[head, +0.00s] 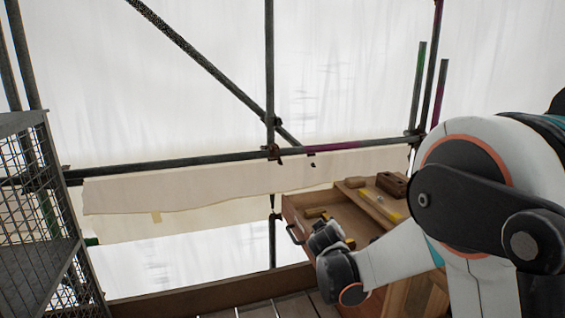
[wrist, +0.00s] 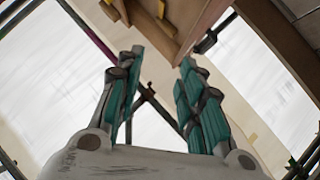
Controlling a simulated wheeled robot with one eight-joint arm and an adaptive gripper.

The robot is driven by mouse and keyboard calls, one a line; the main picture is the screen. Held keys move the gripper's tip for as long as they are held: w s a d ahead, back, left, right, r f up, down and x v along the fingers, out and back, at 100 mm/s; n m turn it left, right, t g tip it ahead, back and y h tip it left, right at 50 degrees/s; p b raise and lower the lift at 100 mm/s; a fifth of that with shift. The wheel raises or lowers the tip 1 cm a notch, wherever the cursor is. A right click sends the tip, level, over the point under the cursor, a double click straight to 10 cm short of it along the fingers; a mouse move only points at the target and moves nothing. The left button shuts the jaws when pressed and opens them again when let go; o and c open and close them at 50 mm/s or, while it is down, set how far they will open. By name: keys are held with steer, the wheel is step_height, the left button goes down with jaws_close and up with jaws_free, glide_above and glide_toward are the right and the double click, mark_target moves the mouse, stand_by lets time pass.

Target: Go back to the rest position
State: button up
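My gripper (wrist: 163,57) shows in the wrist view with its two teal-padded fingers spread apart and nothing between them. Past the fingertips is the edge of a wooden drawer or tray, apart or touching I cannot tell. In the head view my white arm reaches in from the right, and its dark wrist end (head: 338,270) is in front of the wooden workbench (head: 340,208). The fingers are hard to make out there.
A mesh shelf (head: 40,215) stands at left. Scaffold tubes (head: 200,160) and white sheeting (head: 370,60) are behind. A toe board (head: 210,292) edges the plank floor.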

steer(key=s+d+r+m+g, duration=0.1)
steer(key=s+d+r+m, duration=0.2)
steer(key=s, duration=0.6)
steer(key=s+d+r+g, duration=0.25)
steer(key=s+r, duration=0.35)
steer(key=s, duration=0.3)
steer(key=s+f+m+g+y, duration=0.2)
steer(key=s+f+m, duration=0.1)
steer(key=s, duration=2)
steer(key=shift+s+d, duration=0.2)
steer(key=shift+d, duration=0.2)
